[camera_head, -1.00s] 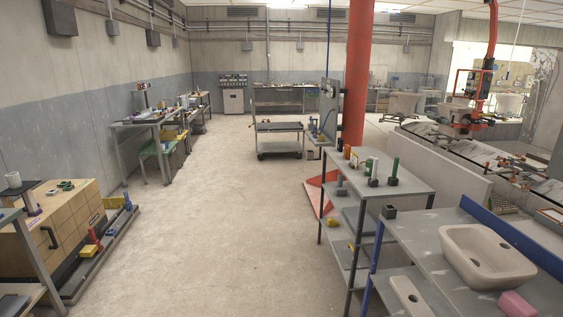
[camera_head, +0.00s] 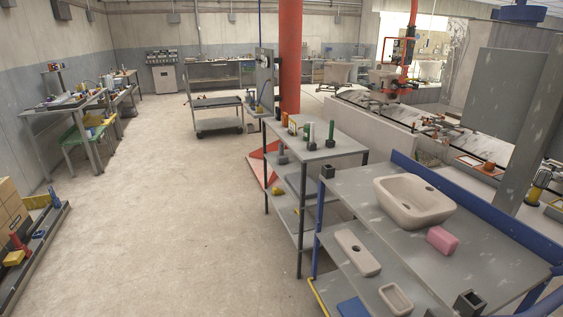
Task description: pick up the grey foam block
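I cannot pick out a grey foam block for certain. A small dark grey block-like piece (camera_head: 328,171) stands at the far left corner of the workbench (camera_head: 345,205), and its top looks hollow. A similar dark piece (camera_head: 469,303) stands near the bench's front, at the bottom edge of the picture. A pink block (camera_head: 442,240) lies beside the beige basin (camera_head: 413,200) on the bench. My gripper is not in view.
A grey shelf rack (camera_head: 318,148) with small bottles stands left of the bench. A red column (camera_head: 290,60) and a cart (camera_head: 218,115) are behind. The concrete floor (camera_head: 170,200) at centre left is open. A low platform (camera_head: 35,250) stands at the left.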

